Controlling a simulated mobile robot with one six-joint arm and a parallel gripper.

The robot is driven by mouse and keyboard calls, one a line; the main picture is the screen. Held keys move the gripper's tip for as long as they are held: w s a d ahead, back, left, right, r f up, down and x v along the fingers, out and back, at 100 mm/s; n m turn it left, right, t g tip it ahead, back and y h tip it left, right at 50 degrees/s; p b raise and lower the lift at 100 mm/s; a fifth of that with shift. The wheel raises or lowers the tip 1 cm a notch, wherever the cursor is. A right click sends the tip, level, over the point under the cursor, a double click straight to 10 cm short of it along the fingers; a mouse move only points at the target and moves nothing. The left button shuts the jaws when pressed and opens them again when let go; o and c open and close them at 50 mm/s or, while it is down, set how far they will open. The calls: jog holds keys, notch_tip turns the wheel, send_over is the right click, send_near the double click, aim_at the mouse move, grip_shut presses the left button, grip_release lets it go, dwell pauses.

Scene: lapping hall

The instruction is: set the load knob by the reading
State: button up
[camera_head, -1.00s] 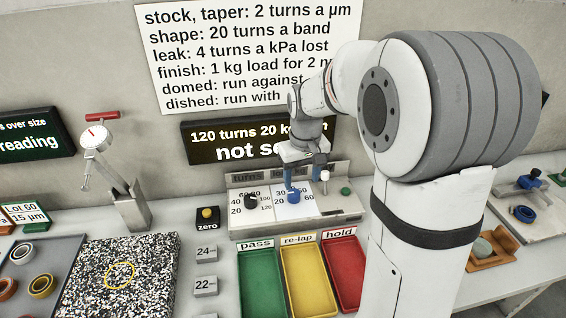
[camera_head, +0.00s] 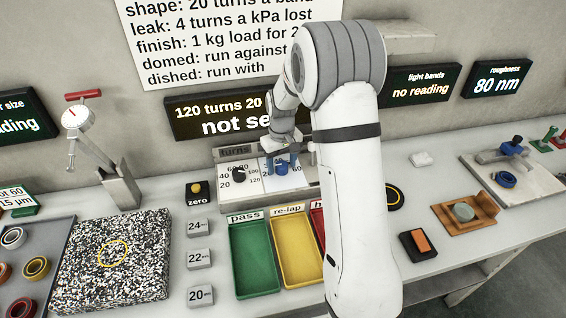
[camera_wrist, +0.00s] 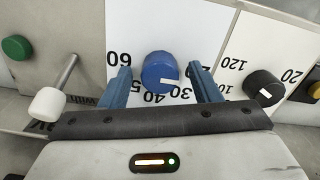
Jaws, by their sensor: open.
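The load knob (camera_wrist: 160,72) is blue with a white pointer mark, on a white dial panel printed with numbers. In the wrist view the mark points toward the area by 30 and 40. My gripper (camera_wrist: 160,85) is open, with one blue finger on each side of the knob and a gap on both sides. In the head view the blue knob (camera_head: 281,167) sits under my gripper (camera_head: 282,155), partly hidden by it. The black turns knob (camera_wrist: 263,88) stands beside it. A display (camera_head: 215,115) reads "120 turns 20", then "not se", the rest hidden by my arm.
A white-tipped lever (camera_wrist: 52,98) and a green button (camera_wrist: 16,47) lie beside the load dial in the wrist view. Green (camera_head: 236,272) and yellow (camera_head: 315,276) trays stand in front of the panel. A roughness display (camera_head: 497,80) reads 80 nm. A wall notice (camera_head: 225,40) lists rules.

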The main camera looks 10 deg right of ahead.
jog(key=shift+f, duration=0.15)
jog(key=shift+c, duration=0.4)
jog(key=shift+d, duration=0.1)
jog(key=c, duration=0.9)
